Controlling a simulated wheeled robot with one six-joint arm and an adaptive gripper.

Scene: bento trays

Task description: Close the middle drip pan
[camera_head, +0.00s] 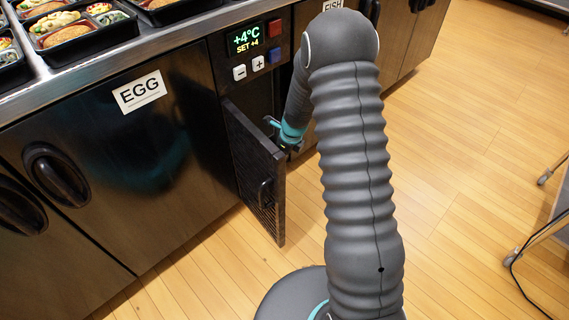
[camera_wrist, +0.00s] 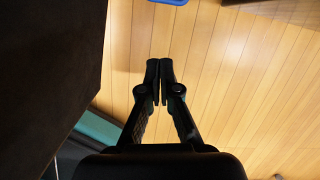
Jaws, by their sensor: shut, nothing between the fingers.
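No middle drip pan can be made out for certain in either view. A black slatted door (camera_head: 255,165) with a small handle stands swung open below the control panel, between the cabinets labelled EGG and FISH. My gripper (camera_wrist: 160,66) is shut and empty in the wrist view, over the wood floor. In the head view its wrist is behind the door's upper edge, and its fingers are mostly hidden. A blue thing (camera_wrist: 168,2) shows only at the top edge of the wrist view; I cannot tell what it is.
The EGG cabinet (camera_head: 100,170) is shut, left of the open door. The control panel (camera_head: 250,45) sits above it. Food trays (camera_head: 75,32) stand on the counter. A dark surface (camera_wrist: 45,70) fills the wrist view's left side.

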